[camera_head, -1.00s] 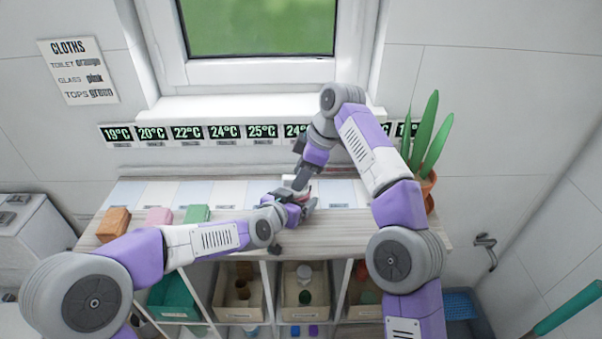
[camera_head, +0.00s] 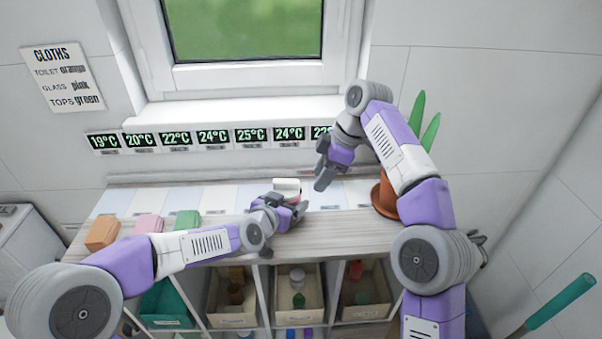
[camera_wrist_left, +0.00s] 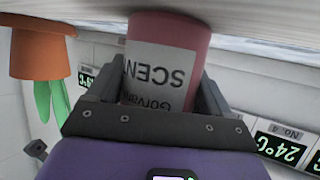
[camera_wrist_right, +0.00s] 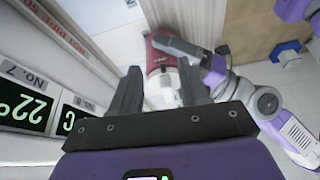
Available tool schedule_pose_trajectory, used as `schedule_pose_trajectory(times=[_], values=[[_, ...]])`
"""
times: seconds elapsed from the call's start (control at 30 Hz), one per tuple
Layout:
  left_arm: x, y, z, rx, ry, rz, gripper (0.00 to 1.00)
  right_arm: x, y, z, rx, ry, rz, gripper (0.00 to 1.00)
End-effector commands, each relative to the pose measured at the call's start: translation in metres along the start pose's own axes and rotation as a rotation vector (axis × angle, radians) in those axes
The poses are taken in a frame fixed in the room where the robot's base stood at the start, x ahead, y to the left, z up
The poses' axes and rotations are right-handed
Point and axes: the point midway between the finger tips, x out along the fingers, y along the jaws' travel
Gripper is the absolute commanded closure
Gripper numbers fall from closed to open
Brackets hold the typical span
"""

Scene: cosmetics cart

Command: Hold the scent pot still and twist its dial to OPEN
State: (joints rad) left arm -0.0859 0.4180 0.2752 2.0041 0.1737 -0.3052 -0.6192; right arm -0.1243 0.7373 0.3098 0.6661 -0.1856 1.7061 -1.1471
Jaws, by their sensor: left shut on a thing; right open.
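The scent pot (camera_head: 287,186) stands on the cart top with a pale top and a reddish body. In the left wrist view it is a pink cylinder with a white label reading SCENT upside down (camera_wrist_left: 160,70). My left gripper (camera_head: 292,212) is shut on its body, one finger on each side. In the right wrist view the pot (camera_wrist_right: 158,60) shows red and white beyond the open fingers. I cannot read the dial's setting.
A potted plant (camera_head: 384,195) stands to the right, close to my right arm. Orange (camera_head: 103,233), pink (camera_head: 149,224) and green (camera_head: 187,220) blocks lie at the left of the cart top. Temperature signs (camera_head: 211,137) line the wall behind. Bins (camera_head: 298,311) sit below.

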Motion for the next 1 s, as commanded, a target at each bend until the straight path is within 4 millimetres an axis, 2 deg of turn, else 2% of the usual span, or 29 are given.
schedule_pose_trajectory(times=[0.1, 0.3, 0.77, 0.8, 0.9, 1.0], values=[[0.000, 0.000, -0.001, 0.001, 0.003, -0.001, 0.65, -0.010, 0.000, 0.023, 0.004, 0.001, 0.001, 0.55], [0.000, 0.000, -0.001, 0.001, 0.003, -0.001, 0.65, -0.018, 0.000, 0.043, 0.001, 0.001, 0.000, 0.55], [0.000, 0.000, -0.002, 0.001, 0.003, -0.001, 0.65, -0.020, 0.000, 0.048, 0.000, 0.001, 0.000, 0.55], [0.000, 0.000, -0.002, 0.001, 0.003, -0.001, 0.14, -0.020, 0.000, 0.048, 0.000, 0.001, 0.000, 0.55], [0.000, 0.000, -0.001, 0.001, 0.003, 0.000, 0.00, -0.020, 0.000, 0.048, 0.000, 0.001, 0.000, 0.55], [0.000, 0.000, -0.001, 0.000, 0.002, 0.000, 0.00, -0.020, 0.000, 0.048, 0.000, 0.001, 0.000, 0.55]])
